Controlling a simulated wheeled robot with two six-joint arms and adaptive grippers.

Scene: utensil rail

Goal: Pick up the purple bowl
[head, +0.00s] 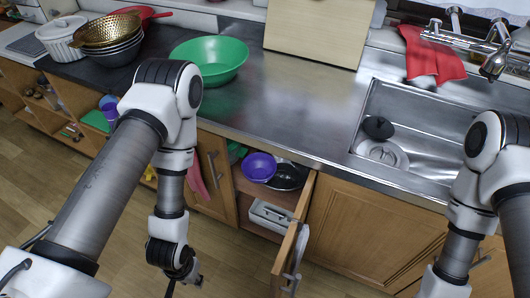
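The purple bowl (259,166) sits inside the open cupboard under the counter, near the middle of the head view. It lies beside and partly over a dark pan (289,177). My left gripper (184,287) is low in the view, left of the bowl and apart from it, in front of the cabinets. Only its dark upper part shows at the bottom edge, so I cannot tell whether it is open or shut. My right arm comes down at the right, and its gripper is out of view.
The open cupboard door (291,262) juts out below the bowl. A light tray (272,217) lies lower in the cupboard. The counter edge is above the bowl. A green bowl (209,57) stands on the counter, with the sink (425,117) at the right.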

